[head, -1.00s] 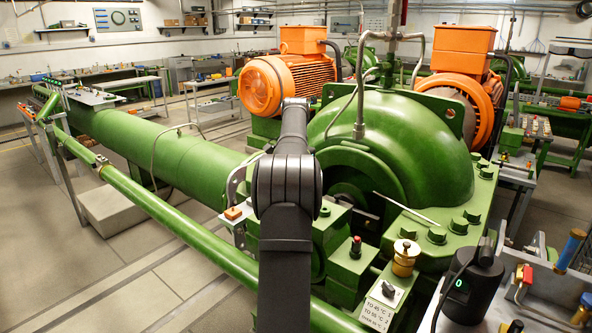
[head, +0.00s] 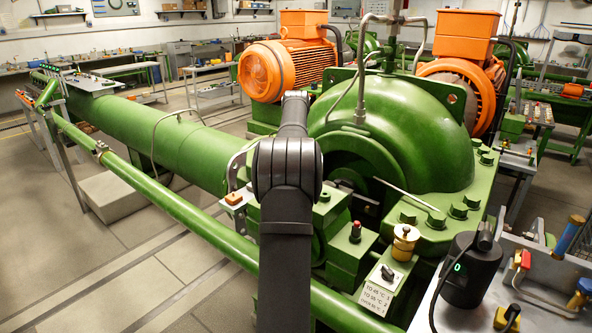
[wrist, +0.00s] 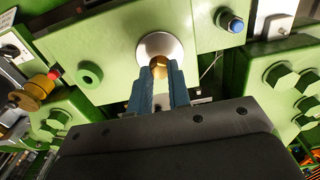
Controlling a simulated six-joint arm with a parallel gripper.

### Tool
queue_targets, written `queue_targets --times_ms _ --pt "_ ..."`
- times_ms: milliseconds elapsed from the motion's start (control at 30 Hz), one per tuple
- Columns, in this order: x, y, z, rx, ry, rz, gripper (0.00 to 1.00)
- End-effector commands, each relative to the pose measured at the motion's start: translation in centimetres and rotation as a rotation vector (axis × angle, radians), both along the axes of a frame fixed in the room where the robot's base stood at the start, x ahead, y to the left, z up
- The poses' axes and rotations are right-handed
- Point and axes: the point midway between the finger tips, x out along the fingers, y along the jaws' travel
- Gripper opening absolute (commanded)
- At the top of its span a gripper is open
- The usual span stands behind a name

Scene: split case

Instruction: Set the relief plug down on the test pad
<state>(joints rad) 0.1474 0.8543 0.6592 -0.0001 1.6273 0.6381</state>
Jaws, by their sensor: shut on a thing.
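The relief plug, a brass piece (wrist: 160,66), sits between the fingertips of my gripper (wrist: 159,78) in the wrist view. The blue fingers are shut on it. Beyond it is a round pale grey disc (wrist: 158,43) on a green block; the plug's far end overlaps the disc, and I cannot tell whether they touch. In the head view my own dark arm hides the gripper and plug. I cannot make out for sure which surface is the test pad.
Green machinery (head: 390,130) with bolts surrounds the work spot. A black device (head: 470,268) and coloured-handled tools are on the bench at lower right.

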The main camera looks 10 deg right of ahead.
Motion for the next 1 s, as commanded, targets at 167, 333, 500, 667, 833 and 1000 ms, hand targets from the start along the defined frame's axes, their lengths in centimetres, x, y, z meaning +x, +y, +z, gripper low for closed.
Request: queue_targets --times_ms 167,333,500,667,833,1000 --pt "0.0 0.0 -0.4 0.000 0.001 0.000 0.00" --pt "0.0 0.0 -0.7 0.000 0.001 0.000 0.00" --pt "0.0 0.0 -0.8 0.000 0.001 0.000 0.37" --pt "0.0 0.0 -0.8 0.000 0.001 0.000 0.43" --pt "0.0 0.0 -0.7 0.001 0.001 0.000 0.43" --pt "0.1 0.0 0.9 -0.001 -0.002 0.000 0.43"
